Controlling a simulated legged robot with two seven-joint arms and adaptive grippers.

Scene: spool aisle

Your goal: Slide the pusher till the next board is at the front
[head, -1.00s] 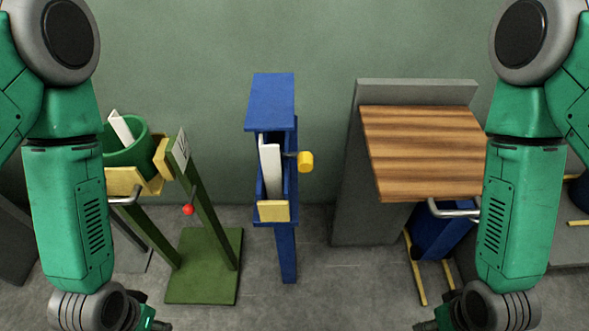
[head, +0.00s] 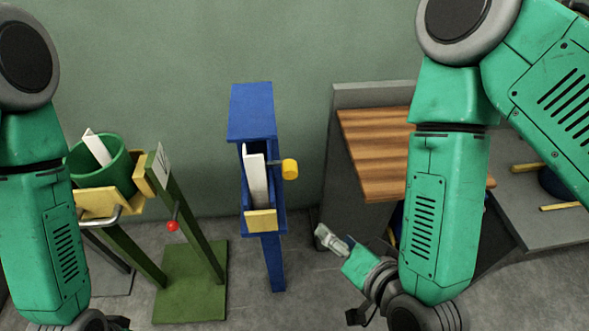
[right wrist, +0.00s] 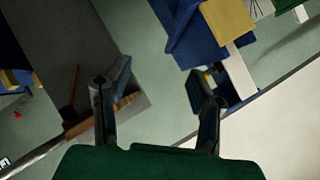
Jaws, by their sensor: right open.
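A blue stand (head: 252,113) holds a narrow trough with a white board (head: 256,180) upright in it. A yellow plate (head: 261,221) closes the trough's near end. A yellow knob (head: 290,168), which looks like the pusher's handle, sticks out on the right side. My right gripper (head: 332,240) is open and empty, below and right of the knob and apart from the stand. In the right wrist view its two fingers (right wrist: 158,105) are spread; the blue stand (right wrist: 190,42) and white board (right wrist: 240,75) lie beyond them. My left gripper is barely visible at the bottom left edge.
A green stand (head: 192,285) with a green tub (head: 105,163) and red ball knob (head: 172,226) is at left. A wood-topped grey bench (head: 375,150) is at right, close to my right arm.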

